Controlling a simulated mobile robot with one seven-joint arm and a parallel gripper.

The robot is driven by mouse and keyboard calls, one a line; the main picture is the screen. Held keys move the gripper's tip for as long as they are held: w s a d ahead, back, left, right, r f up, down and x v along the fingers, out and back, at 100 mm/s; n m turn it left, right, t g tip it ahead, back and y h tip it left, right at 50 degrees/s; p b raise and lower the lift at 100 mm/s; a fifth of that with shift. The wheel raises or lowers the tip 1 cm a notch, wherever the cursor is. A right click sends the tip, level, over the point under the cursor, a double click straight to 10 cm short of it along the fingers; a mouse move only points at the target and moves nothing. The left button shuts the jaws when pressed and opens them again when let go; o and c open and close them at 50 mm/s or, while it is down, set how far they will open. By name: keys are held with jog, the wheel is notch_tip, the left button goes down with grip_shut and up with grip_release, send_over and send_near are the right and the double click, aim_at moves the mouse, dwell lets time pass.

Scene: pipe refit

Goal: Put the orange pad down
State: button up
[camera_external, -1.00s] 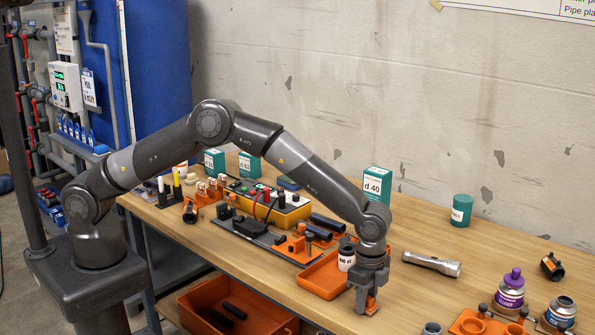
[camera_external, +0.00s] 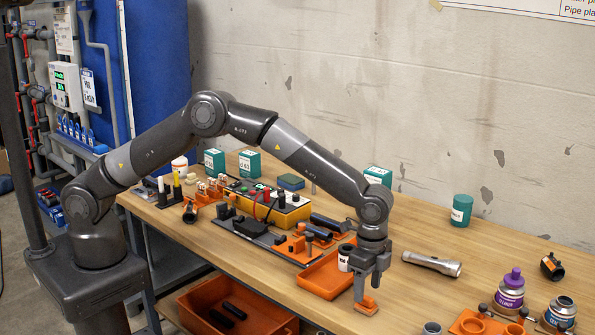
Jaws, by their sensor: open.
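The orange pad (camera_external: 367,307) lies at the front edge area of the wooden table, just right of the orange tray. My gripper (camera_external: 361,292) points straight down directly above the pad, with its fingers open. One finger reaches down close to the pad's left part; whether it still touches the pad I cannot tell.
A grey flashlight (camera_external: 432,264) lies to the right. Purple-capped and metal containers (camera_external: 510,290) stand at far right. Table between is clear.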

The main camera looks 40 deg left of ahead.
aim_at(367, 297)
notch_tip(367, 297, up, 8)
jog(key=w+a+r+n+t, duration=0.1)
jog(key=w+a+r+n, duration=0.1)
jog(key=w+a+r, duration=0.35)
jog(key=w+a+r+n, duration=0.2)
jog(key=a+r, duration=0.4)
jog(key=a, duration=0.4)
jog(key=a+r+n+t, duration=0.15)
jog(key=a+r, duration=0.35)
jog(key=a, duration=0.5)
jog(key=a+r+n, duration=0.3)
jog(key=a+r, duration=0.1)
jog(key=a, duration=0.7)
jog(key=s+a+r+n+t, duration=0.2)
jog(key=s+a+n, duration=0.3)
jog(key=a, duration=0.9)
jog(key=s+a+f+n, duration=0.2)
jog(key=s+a, duration=0.4)
jog(key=s+a+f+n+t, duration=0.1)
jog(key=s+a+f+n, duration=0.1)
jog(key=s+a, duration=0.4)
jog(key=shift+s+a, duration=0.25)
jog(key=shift+s, duration=0.5)
jog(key=shift+n, duration=0.25)
